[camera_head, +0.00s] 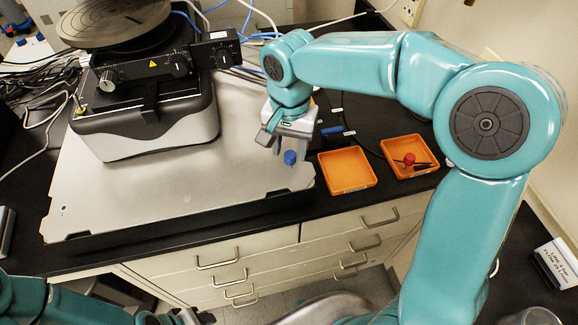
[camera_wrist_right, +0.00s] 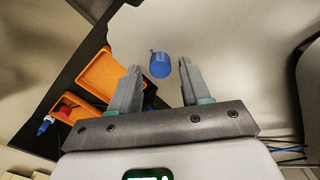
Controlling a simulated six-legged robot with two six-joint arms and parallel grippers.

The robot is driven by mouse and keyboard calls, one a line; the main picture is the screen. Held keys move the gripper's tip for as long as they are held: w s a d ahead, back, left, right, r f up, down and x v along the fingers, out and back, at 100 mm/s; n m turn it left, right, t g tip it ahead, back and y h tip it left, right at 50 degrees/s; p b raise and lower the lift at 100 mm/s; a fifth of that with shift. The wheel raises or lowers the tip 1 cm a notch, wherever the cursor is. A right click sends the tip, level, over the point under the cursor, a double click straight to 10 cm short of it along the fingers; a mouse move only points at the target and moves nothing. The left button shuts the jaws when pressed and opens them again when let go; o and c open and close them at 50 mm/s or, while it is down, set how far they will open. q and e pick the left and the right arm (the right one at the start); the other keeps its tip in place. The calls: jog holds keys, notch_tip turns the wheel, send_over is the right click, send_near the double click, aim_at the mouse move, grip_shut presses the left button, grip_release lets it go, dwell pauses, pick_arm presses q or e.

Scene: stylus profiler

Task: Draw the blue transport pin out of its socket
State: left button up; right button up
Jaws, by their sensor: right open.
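The blue transport pin (camera_head: 290,158) stands near the right front corner of the pale grey plate (camera_head: 130,192). Only its blue head shows; its socket is hidden. My right gripper (camera_head: 275,138) is just above and behind the pin in the head view, pointing down. Nothing is held between the fingers. Part of my left arm shows at the bottom left of the head view, with its gripper end unclear at the frame's edge.
An empty orange tray (camera_head: 346,184) is right of the plate. A second orange tray (camera_head: 388,143) holds a red-knobbed part (camera_head: 409,159). The profiler stage (camera_head: 150,140) stands behind left on the plate. A blue-handled tool (camera_head: 331,130) lies behind the trays.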

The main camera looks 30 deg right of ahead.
notch_tip(320, 180, down, 2)
jog(key=shift+w+d+f+b, duration=0.1)
jog(key=shift+d+f+b, duration=0.1)
jog(key=shift+b, duration=0.3)
jog(key=shift+a, duration=0.15)
jog(key=shift+r, duration=0.1)
grip_shut()
dwell(1.1)
